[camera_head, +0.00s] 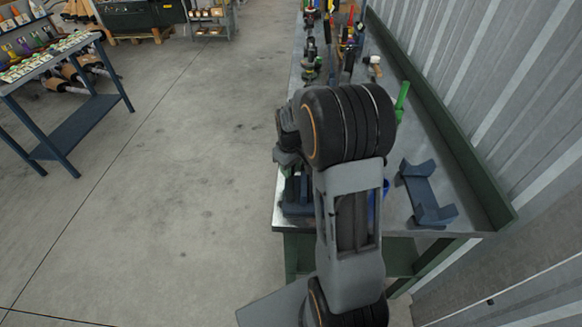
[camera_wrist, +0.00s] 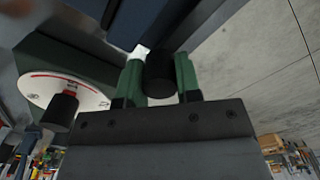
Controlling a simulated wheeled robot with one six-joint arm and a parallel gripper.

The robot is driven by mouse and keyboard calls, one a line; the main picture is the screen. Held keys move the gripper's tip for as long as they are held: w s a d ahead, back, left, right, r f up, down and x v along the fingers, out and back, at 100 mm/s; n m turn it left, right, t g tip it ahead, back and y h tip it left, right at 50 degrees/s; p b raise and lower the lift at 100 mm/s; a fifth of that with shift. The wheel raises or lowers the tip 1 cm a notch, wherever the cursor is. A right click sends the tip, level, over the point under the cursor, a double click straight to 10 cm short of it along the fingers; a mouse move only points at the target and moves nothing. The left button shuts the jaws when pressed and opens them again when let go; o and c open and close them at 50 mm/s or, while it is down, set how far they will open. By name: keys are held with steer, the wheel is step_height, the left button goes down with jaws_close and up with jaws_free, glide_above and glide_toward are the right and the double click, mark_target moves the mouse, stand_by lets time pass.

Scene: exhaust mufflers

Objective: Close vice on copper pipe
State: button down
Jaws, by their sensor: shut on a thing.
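A dark blue vice (camera_head: 297,196) stands at the near left corner of the bench, partly hidden behind my arm. In the wrist view, my gripper (camera_wrist: 159,82) has its two green fingers on either side of a black cylindrical knob (camera_wrist: 160,70), shut on it. The knob sits just under a dark blue body (camera_wrist: 145,22), which looks like part of the vice. I cannot make out the copper pipe in either view. My gripper is mostly hidden behind my arm in the head view.
The bench (camera_head: 440,150) runs along a corrugated wall on the right. A dark blue bracket (camera_head: 426,193) lies on it, with several tools farther back. In the wrist view, a white disc (camera_wrist: 88,92) with a red arc is at left. Open floor lies left, before a blue table (camera_head: 72,128).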

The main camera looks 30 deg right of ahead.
steer(key=shift+w+a+n, duration=0.2)
steer(key=shift+a+n, duration=0.3)
steer(key=shift+n, duration=0.2)
steer(key=c, duration=0.8)
jaws_free()
step_height(320, 180, up, 14)
steer(key=shift+f, duration=0.1)
steer(key=shift+c, duration=0.2)
